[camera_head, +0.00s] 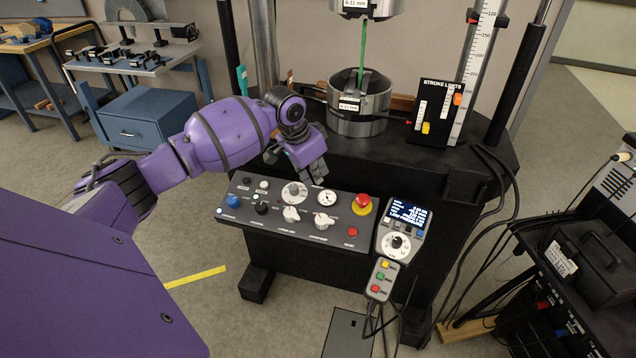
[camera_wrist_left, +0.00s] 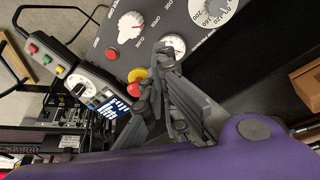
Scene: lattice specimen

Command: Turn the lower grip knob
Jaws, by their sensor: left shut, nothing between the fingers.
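Two white grip knobs sit on the front half of the grey control panel (camera_head: 240,205) in the head view, a left one (camera_head: 291,213) and a right one (camera_head: 323,221). Their labels are too small to tell surely which is the lower grip knob. One white knob (camera_wrist_left: 130,27) shows in the wrist view, pointer visible, with nothing touching it. My left gripper (camera_head: 318,178) is shut and empty above the panel's back edge, behind the white knobs and near the small gauge (camera_head: 327,198). Its dark fingers (camera_wrist_left: 163,62) cover part of the panel in the wrist view. My right gripper is not seen.
A red emergency button (camera_head: 362,203) on a yellow base is right of the gauge. A round dial (camera_head: 294,191) lies behind the left knob. A handset with a lit display (camera_head: 408,212) hangs at right. The lower grip cylinder (camera_head: 358,108) stands behind on the black table.

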